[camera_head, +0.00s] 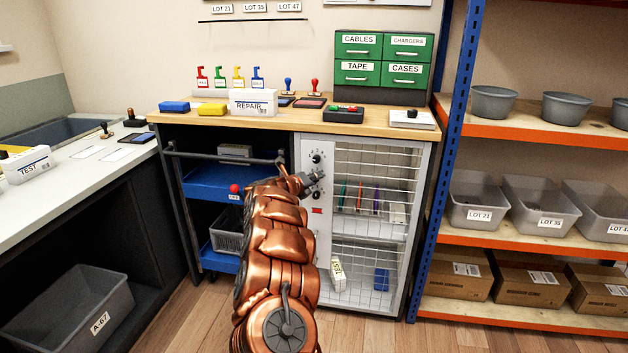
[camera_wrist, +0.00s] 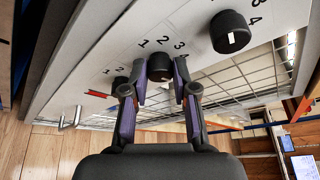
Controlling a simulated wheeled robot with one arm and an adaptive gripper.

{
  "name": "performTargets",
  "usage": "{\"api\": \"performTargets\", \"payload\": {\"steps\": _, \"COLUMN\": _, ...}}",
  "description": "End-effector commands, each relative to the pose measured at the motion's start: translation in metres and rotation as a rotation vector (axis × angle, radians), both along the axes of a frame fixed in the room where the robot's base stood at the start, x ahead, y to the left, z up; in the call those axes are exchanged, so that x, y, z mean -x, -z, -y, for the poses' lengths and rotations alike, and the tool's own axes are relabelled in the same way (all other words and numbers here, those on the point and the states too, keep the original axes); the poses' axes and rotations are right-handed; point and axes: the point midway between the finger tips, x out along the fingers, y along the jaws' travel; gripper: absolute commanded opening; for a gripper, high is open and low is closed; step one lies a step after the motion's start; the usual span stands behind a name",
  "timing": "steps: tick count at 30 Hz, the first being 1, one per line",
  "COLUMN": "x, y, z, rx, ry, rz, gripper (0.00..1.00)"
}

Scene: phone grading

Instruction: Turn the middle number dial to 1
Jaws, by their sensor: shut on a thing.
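The middle number dial (camera_wrist: 160,66) is a black knob on the pale panel (camera_wrist: 115,45) of the cabinet. In the wrist view, the printed numbers 1, 2 and 3 show along its far side. My gripper (camera_wrist: 161,82) has one purple-and-black finger on each side of this dial and is shut on it. I cannot tell which number the dial points to. In the head view, my gripper (camera_head: 312,180) reaches the panel and largely hides the middle dial. The upper dial (camera_head: 317,158) and lower dial (camera_head: 317,195) show above and below it.
A wire-mesh cage front (camera_head: 375,185) stands right beside the dial panel. The wooden worktop (camera_head: 290,120) overhangs above. A blue cart (camera_head: 215,185) with a dark handle stands left of my arm. A blue shelf post (camera_head: 445,170) rises at right.

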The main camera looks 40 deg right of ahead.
Motion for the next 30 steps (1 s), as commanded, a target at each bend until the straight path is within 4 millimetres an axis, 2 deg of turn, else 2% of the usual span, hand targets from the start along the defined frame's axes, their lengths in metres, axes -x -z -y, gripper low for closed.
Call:
{"api": "performTargets", "payload": {"steps": 8, "x": -0.0014, "y": 0.0028, "z": -0.0011, "rx": 0.104, "ry": -0.003, "rz": -0.156, "gripper": 0.0}}
{"api": "performTargets", "payload": {"steps": 30, "x": -0.0012, "y": 0.0068, "z": -0.0012, "rx": 0.505, "ry": -0.002, "rz": -0.731, "gripper": 0.0}}
